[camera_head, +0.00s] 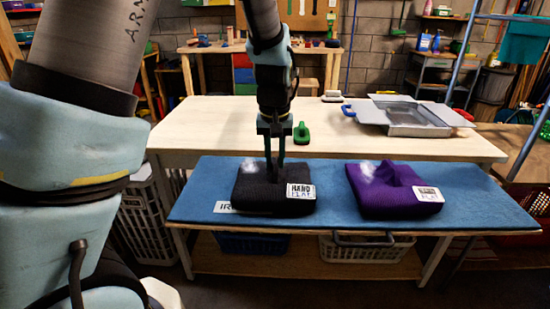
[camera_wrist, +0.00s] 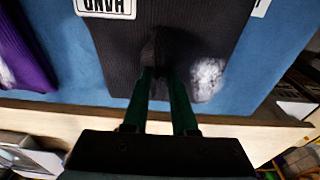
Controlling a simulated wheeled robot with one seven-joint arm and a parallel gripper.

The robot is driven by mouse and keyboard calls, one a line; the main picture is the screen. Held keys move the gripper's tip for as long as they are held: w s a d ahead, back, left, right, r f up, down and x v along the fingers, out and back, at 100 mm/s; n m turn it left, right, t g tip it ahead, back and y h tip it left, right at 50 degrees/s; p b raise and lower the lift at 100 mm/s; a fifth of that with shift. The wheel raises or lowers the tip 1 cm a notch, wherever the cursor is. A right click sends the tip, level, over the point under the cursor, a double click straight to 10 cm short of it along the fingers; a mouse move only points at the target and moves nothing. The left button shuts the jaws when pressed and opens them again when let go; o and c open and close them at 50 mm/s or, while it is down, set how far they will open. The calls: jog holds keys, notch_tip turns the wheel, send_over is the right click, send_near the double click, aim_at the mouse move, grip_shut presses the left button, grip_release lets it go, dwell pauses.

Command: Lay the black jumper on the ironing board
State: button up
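The black jumper (camera_head: 250,190), folded into a thick pad with a white "HAND FLAT" label, lies flat on the left part of the blue ironing board (camera_head: 333,195). In the wrist view, the fingers of my gripper (camera_wrist: 161,75) close on a raised ridge of the black jumper (camera_wrist: 200,30). The fingertips are partly hidden by the knit. The jumper rests on the blue surface, with blue showing around it.
A purple jumper (camera_head: 390,190) lies on the right part of the board, apart from the black one. A pale table (camera_head: 210,125) behind holds a grey metal tray (camera_head: 408,118) and a green-handled object (camera_head: 301,134). Baskets (camera_head: 365,250) stand on the shelf below.

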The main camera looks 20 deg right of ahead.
jog(key=o, duration=0.4)
jog(key=shift+o, duration=0.2)
jog(key=shift+r, duration=0.1)
notch_tip(320, 180, up, 12)
jog(key=s, duration=0.1)
jog(key=w+a+f+n, duration=0.1)
jog(key=a+f, duration=0.2)
jog(key=a, duration=0.5)
jog(key=w+a+f+n, duration=0.1)
jog(key=a+f, duration=0.1)
jog(key=a, duration=0.5)
jog(key=s+a+f+n, duration=0.1)
jog(key=s+a+f, duration=0.1)
jog(key=a, duration=0.5)
jog(key=s+a+f, duration=0.3)
jog(key=a, duration=0.5)
jog(key=shift+f+n+b, duration=0.2)
jog(key=shift+n+b, duration=0.2)
jog(key=shift+a, duration=0.1)
